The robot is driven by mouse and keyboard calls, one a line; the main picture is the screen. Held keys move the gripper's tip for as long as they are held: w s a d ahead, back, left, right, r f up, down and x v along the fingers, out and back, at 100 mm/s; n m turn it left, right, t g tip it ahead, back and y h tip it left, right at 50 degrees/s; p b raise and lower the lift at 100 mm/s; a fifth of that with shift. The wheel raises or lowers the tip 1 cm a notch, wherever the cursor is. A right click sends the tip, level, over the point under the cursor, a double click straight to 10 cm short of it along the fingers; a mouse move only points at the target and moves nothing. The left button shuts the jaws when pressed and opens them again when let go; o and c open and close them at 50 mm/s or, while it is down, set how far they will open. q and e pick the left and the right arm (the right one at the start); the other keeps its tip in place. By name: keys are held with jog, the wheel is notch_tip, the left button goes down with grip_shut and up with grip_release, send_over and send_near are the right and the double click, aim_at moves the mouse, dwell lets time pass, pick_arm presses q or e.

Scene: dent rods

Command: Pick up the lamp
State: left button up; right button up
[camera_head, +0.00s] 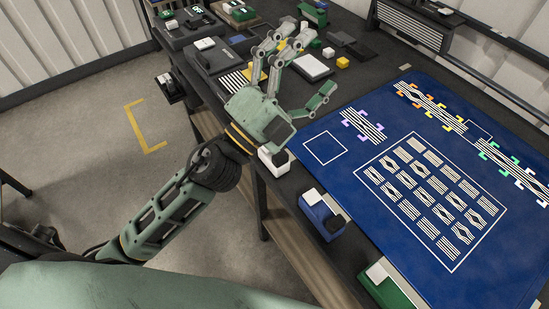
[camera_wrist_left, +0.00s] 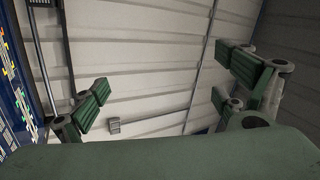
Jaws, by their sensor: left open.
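I cannot make out a lamp for certain in either view. My left gripper (camera_head: 306,66) is green-grey, with its fingers spread wide and nothing between them. In the head view it is above the near edge of the dark workbench (camera_head: 292,190), left of the blue mat. In the left wrist view my left gripper (camera_wrist_left: 165,92) shows green finger pads far apart, with a pale ribbed wall behind them. The gripper and forearm hide part of the bench under them. My right gripper is not in view.
A blue mat (camera_head: 345,185) with white line patterns covers the bench's right side. Dark devices and small blocks crowd the back left. A blue-and-white block (camera_head: 318,208) and a green-and-white one (camera_head: 388,287) sit along the near edge. Floor left of the bench is open.

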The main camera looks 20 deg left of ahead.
pick_arm(q)
jog(key=s+d+f+m+g+h, duration=0.1)
jog(key=s+d+m+g+h, duration=0.55)
jog(key=d+m+g, duration=0.6)
notch_tip(320, 180, down, 10)
jog(key=a+r+m+g+y, duration=0.1)
jog(key=a+m+g+y, duration=0.25)
jog(key=m, duration=0.55)
jog(key=w+a+f+y, duration=0.3)
jog(key=a+f+y, duration=0.35)
jog(key=a, duration=0.25)
jog(key=w+a+f+y, duration=0.3)
jog(key=a+f+y, duration=0.35)
jog(key=a, duration=0.35)
jog(key=shift+m, duration=0.25)
jog(key=p+x, duration=0.1)
jog(key=x, duration=0.2)
jog(key=d+p+x, duration=0.1)
jog(key=p+x, duration=0.1)
jog(key=shift+w+d+f, duration=0.1)
jog(key=shift+w+f, duration=0.05)
jog(key=shift+w, duration=0.05)
jog(key=shift+w+f, duration=0.1)
jog(key=shift+f, duration=0.15)
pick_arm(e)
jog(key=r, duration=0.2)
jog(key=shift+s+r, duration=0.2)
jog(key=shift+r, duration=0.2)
